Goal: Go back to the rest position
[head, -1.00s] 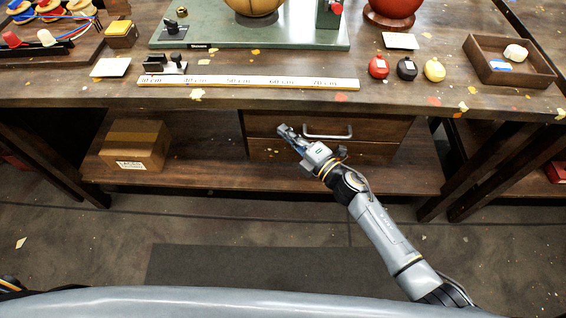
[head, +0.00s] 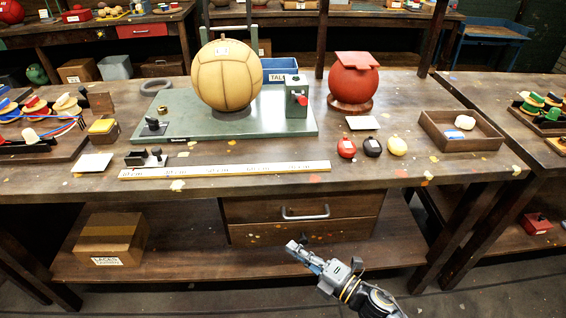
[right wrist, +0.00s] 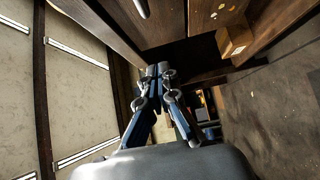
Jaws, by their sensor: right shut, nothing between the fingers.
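My right gripper (head: 296,248) is low in front of the workbench (head: 400,176), below the tabletop and just under the drawer with the metal handle (head: 305,212). Its fingers are together with nothing between them. In the right wrist view the closed fingertips (right wrist: 158,70) point towards the dark space under the bench. My left gripper is not in view.
On the bench are a tan leather ball (head: 226,76) on a green base, a red ball (head: 354,82), a ruler strip (head: 225,170), several small balls and a wooden tray (head: 460,131). A cardboard box (head: 112,238) sits on the lower shelf. The floor in front is clear.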

